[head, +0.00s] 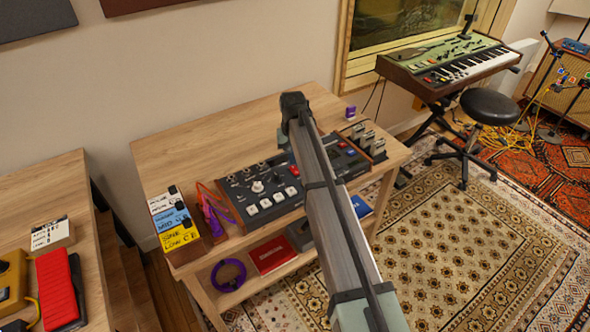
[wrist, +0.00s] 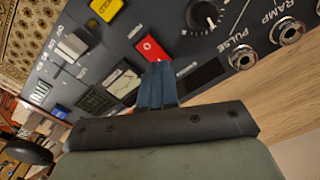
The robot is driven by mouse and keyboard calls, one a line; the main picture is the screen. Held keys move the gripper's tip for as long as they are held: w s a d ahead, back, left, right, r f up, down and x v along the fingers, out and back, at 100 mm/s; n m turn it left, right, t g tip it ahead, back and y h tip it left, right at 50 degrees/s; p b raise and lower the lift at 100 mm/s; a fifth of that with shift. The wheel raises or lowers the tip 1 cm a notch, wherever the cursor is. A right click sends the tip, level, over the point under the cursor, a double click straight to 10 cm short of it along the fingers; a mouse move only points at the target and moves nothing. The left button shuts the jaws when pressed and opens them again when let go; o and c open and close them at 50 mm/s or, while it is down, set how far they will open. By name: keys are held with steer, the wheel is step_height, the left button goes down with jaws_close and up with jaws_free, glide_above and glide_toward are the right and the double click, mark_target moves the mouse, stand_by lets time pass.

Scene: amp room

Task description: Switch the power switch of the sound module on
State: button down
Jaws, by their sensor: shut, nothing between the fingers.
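The sound module (head: 250,188) is a dark grey panel with knobs, jacks and pale buttons on the wooden table; my arm crosses in front of it in the head view. In the wrist view the panel (wrist: 210,52) fills the upper part. A red rocker switch with a white mark (wrist: 150,48) sits there, beside a yellowish meter. My gripper (wrist: 157,68) is shut and empty, its blue-grey fingertips just below the red switch in the picture. I cannot tell whether they touch it. The head view hides the fingertips behind my arm.
Yellow, blue and white boxes (head: 172,222) stand at the table's left end, with purple cable beside them. Small pedals (head: 368,141) stand at the right end. A lower shelf holds a red box (head: 272,255) and a purple ring (head: 229,274). The tabletop behind the module is mostly clear.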

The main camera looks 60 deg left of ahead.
steer(key=shift+f, duration=0.95)
stand_by(1.0)
steer(key=shift+r, duration=3.5)
